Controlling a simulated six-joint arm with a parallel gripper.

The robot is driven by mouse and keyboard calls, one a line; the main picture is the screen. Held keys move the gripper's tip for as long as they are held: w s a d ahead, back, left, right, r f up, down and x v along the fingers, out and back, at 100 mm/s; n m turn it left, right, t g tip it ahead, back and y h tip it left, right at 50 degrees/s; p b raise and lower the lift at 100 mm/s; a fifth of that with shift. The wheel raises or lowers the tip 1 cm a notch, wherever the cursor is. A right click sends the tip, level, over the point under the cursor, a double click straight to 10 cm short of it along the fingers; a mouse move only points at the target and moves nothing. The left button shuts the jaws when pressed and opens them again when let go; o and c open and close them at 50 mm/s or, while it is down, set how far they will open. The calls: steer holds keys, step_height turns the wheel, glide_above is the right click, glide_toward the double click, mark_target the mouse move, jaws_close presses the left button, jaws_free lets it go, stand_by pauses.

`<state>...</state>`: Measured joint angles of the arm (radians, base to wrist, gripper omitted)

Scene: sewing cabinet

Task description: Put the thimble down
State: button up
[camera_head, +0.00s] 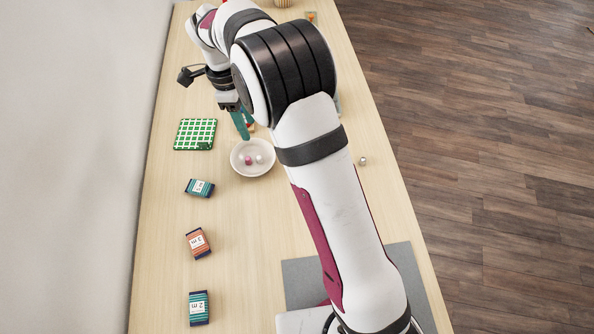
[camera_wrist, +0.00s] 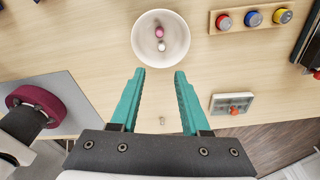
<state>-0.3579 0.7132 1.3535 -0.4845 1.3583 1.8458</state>
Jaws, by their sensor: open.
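My gripper (camera_head: 241,123) is open, with teal fingers pointing down near the far side of a white bowl (camera_head: 236,168). In the wrist view the gripper (camera_wrist: 160,75) has nothing between its fingertips, and the bowl (camera_wrist: 138,45) lies just beyond them. A small silvery piece (camera_head: 363,161), which may be the thimble, stands alone on the table near the right edge. It also shows in the wrist view, as a small piece (camera_wrist: 162,121) seen through the gap between the fingers. The bowl holds a pink piece (camera_wrist: 159,32) and a whitish piece (camera_wrist: 162,47), too small to name surely.
Teal (camera_head: 200,188), orange (camera_head: 198,243) and another teal packet (camera_head: 199,308) line the left side. A wooden rack (camera_wrist: 237,20) holds red, blue and yellow spools. A small clear-lidded box (camera_wrist: 232,104) lies near the edge.

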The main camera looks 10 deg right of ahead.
steer(key=s+d+r+n+y, duration=0.1)
steer(key=s+d+r+n, duration=0.4)
steer(key=s, duration=0.5)
steer(key=s+d+r+n+y, duration=0.1)
steer(key=s+d+r+n, duration=0.45)
steer(key=s, duration=0.45)
steer(key=s+f+n+y, duration=0.1)
steer(key=s+n, duration=0.4)
steer(key=s, duration=0.6)
steer(key=shift+s+d+f, duration=0.15)
steer(key=shift+f, duration=0.55)
